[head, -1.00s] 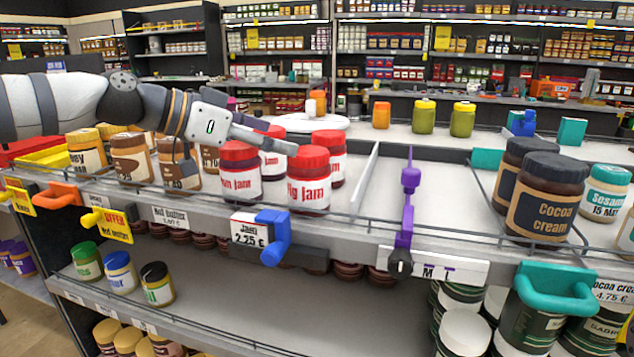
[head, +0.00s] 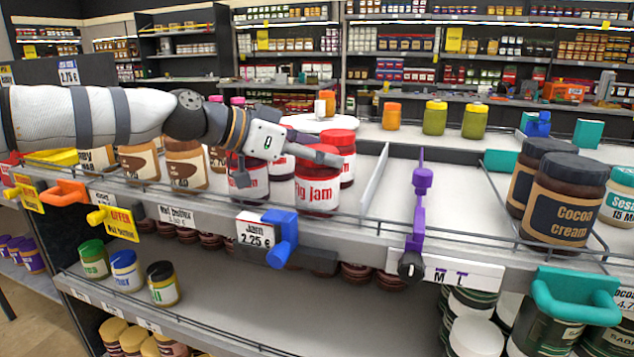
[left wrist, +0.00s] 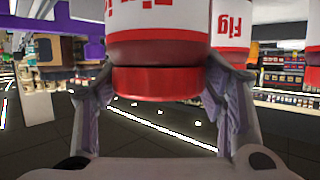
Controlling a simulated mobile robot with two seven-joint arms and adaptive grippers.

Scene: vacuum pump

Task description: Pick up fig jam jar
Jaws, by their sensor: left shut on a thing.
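The fig jam jar (head: 317,193) has a red lid and a white label with red text, and stands upright at the front of the jam row. My left gripper (head: 322,156) reaches in from the left, with one finger across the front of its lid. In the left wrist view, the picture is upside down and a red-lidded jar (left wrist: 155,82) sits between the two fingers (left wrist: 160,90). The left gripper is shut on this jar. I cannot tell whether the jar's base touches the shelf. My right gripper is not in view.
Another red-lidded jam jar (head: 253,188) stands close on the left, partly behind my gripper, and one (head: 341,140) stands right behind. A wire rail runs along the shelf front. The shelf compartment (head: 392,205) to the right is empty, with a purple clip (head: 418,205) beyond.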

